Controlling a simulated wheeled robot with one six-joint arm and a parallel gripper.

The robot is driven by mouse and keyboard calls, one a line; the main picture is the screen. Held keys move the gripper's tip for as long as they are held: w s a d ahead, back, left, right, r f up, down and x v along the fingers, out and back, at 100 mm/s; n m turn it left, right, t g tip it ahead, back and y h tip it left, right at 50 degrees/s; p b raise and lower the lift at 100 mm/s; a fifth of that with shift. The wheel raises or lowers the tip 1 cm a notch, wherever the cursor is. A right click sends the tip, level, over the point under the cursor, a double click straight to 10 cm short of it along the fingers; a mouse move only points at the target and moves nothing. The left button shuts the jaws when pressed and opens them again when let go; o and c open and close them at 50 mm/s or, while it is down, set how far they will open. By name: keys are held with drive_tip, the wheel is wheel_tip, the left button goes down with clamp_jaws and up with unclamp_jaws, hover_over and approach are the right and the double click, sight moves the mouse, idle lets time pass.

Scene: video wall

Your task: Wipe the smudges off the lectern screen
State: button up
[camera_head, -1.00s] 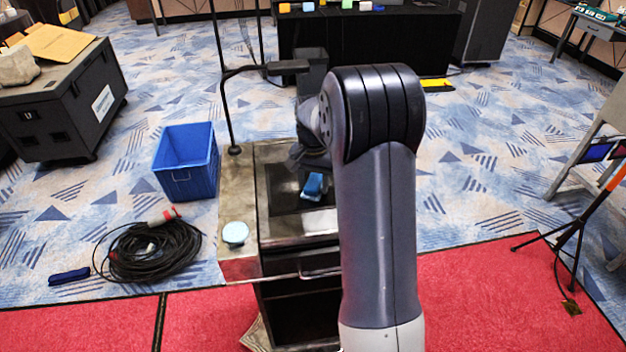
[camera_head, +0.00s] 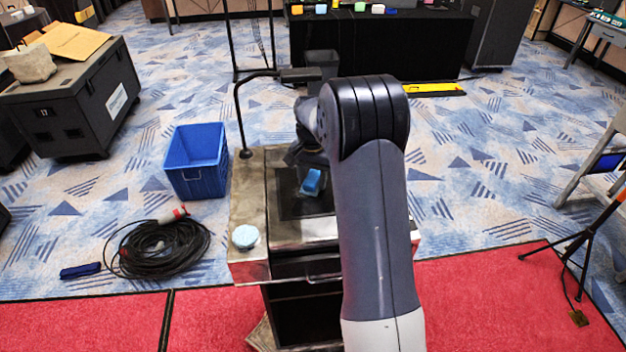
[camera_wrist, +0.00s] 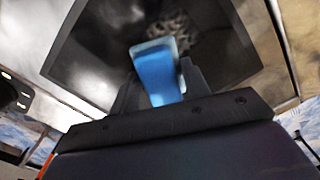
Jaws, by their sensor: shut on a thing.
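The lectern (camera_head: 247,212) stands in front of me, with a dark screen (camera_head: 293,206) set in its top. My gripper (camera_wrist: 158,85) is shut on a blue cloth or sponge (camera_wrist: 160,75), held over the screen; the same blue thing shows in the head view (camera_head: 312,182). In the wrist view a greyish mottled smudge (camera_wrist: 172,22) lies on the dark screen just beyond the blue thing. I cannot tell whether the blue thing touches the screen. My arm hides the right part of the lectern in the head view.
A round pale-blue object (camera_head: 245,236) sits on the lectern's left ledge. A gooseneck microphone (camera_head: 240,115) rises at its back left. A blue bin (camera_head: 196,160), a coiled black cable (camera_head: 158,247) and a black case (camera_head: 75,100) stand left. A tripod (camera_head: 580,255) stands right.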

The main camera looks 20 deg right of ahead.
sight(306, 199)
drive_tip(key=shift+w+a, duration=0.25)
drive_tip(key=shift+a, duration=0.9)
drive_tip(key=shift+s+a+f+b, duration=0.1)
drive_tip(key=shift+s+b, duration=0.15)
drive_tip(key=shift+s, duration=0.4)
drive_tip(key=shift+s+a+b, duration=0.15)
drive_tip(key=shift+s+b, duration=0.1)
drive_tip(key=shift+s, duration=0.45)
drive_tip(key=shift+s+a+f+b, duration=0.1)
drive_tip(key=shift+s+b, duration=0.15)
drive_tip(key=shift+s, duration=0.4)
drive_tip(key=shift+r, duration=0.15)
drive_tip(key=shift+r+p, duration=1.25)
drive_tip(key=shift+r, duration=1.75)
wheel_tip(306, 199, up, 3)
